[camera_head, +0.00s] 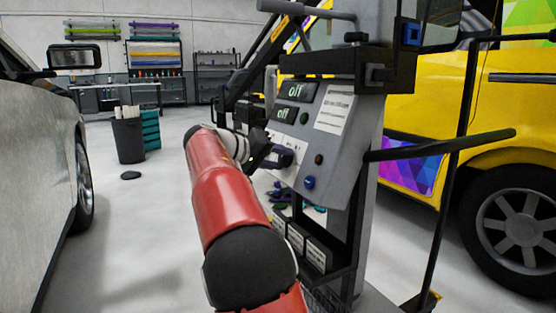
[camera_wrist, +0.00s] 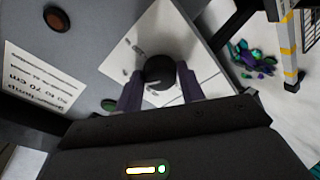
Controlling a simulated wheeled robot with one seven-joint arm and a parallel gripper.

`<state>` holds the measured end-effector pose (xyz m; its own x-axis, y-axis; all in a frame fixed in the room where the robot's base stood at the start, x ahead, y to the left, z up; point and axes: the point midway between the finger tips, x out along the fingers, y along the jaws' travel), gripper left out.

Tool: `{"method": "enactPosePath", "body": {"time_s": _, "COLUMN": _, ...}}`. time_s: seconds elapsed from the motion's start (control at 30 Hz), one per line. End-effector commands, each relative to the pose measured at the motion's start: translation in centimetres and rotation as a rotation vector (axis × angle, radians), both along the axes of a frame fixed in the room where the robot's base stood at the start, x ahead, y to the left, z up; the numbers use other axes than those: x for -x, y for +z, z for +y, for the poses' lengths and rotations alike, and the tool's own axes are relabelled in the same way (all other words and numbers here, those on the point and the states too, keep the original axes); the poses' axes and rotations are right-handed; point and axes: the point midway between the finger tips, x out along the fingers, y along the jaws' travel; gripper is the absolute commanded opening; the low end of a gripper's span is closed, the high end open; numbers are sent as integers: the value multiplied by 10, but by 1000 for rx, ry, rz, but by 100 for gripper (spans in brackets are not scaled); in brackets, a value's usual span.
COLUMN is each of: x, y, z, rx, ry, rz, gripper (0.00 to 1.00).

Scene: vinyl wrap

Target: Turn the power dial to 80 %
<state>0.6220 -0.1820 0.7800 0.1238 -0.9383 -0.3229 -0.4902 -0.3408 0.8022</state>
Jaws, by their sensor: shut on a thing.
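The power dial (camera_wrist: 160,70) is a dark round knob on a white plate of the grey control panel (camera_head: 338,150). In the wrist view my gripper (camera_wrist: 160,80) has one purple-grey finger on each side of the dial and is shut on it. In the head view my gripper (camera_head: 281,157) is at the panel's left side, and it hides the dial. Two small displays (camera_head: 296,91) above it both read "off". The dial's pointer and scale marks are too small or hidden to read.
A blue button (camera_head: 309,182) and a red button (camera_head: 318,160) sit right of my gripper. A black bar (camera_head: 440,146) sticks out to the right. A yellow van (camera_head: 430,110) stands behind, a silver car (camera_head: 38,150) at left. The floor between is mostly clear.

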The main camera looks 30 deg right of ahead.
Motion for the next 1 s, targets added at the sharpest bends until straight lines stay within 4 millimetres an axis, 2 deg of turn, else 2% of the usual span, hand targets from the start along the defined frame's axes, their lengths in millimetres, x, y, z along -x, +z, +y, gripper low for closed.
{"method": "enactPosePath", "body": {"time_s": 0.17, "x": 0, "y": -2, "z": 0, "rx": -3, "ry": -3, "rz": 4, "gripper": 16}}
{"method": "enactPosePath", "body": {"time_s": 0.2, "x": 0, "y": -2, "z": 0, "rx": -3, "ry": -3, "rz": 4, "gripper": 40}}
{"method": "enactPosePath", "body": {"time_s": 0.37, "x": 0, "y": -2, "z": 0, "rx": -2, "ry": -1, "rz": 4, "gripper": 60}}
{"method": "enactPosePath", "body": {"time_s": 0.67, "x": 0, "y": 0, "z": 2, "rx": -1, "ry": 0, "rz": 2, "gripper": 60}}
{"method": "enactPosePath", "body": {"time_s": 0.77, "x": 1, "y": 4, "z": 12, "rx": -1, "ry": 2, "rz": 1, "gripper": 60}}
{"method": "enactPosePath", "body": {"time_s": 1.0, "x": 6, "y": 18, "z": 51, "rx": -1, "ry": 3, "rz": 2, "gripper": 60}}
